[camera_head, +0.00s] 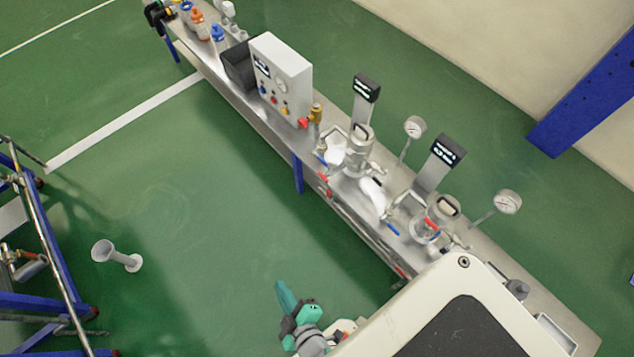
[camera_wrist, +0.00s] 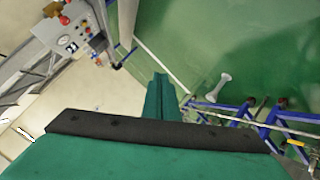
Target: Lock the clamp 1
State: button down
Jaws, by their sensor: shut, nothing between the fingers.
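Two metal vessels with lids and clamp fittings stand on the steel bench in the head view: the left vessel (camera_head: 357,158) and the right vessel (camera_head: 427,232). A dark sign, the left sign (camera_head: 367,87) and the right sign (camera_head: 447,150), stands by each; their text is too small to read, so I cannot tell which clamp is clamp 1. A red handle (camera_head: 432,224) shows at the right vessel. My gripper (camera_head: 284,296) is teal, shut and empty, over the floor in front of the bench, apart from both vessels. Its fingers also show in the wrist view (camera_wrist: 161,98).
A grey control box (camera_head: 281,72) with a gauge and buttons stands left of the vessels; it also shows in the wrist view (camera_wrist: 66,32). Two pressure gauges (camera_head: 415,127) rise behind the vessels. A blue-framed rack (camera_head: 50,250) stands at far left. Green floor between is mostly clear.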

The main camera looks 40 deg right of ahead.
jog(key=w+d+f+n+g+h, duration=0.55)
jog(key=w+d+f+n, duration=0.25)
jog(key=w+d+f, duration=0.4)
jog(key=w+d+r+n+g+h, duration=0.3)
jog(key=w+d+r+g+h, duration=0.2)
jog(key=w, duration=0.5)
jog(key=d+r+h, duration=0.1)
jog(key=d+r, duration=0.1)
jog(key=d, duration=0.1)
jog(key=shift+w+n, duration=0.25)
jog(key=shift+n, duration=0.15)
jog(key=shift+d+g, duration=0.1)
jog(key=shift+g, duration=0.15)
jog(key=d, duration=0.9)
jog(key=shift+w+d+f, duration=0.15)
jog(key=shift+w+f, duration=0.15)
jog(key=shift+w, duration=0.05)
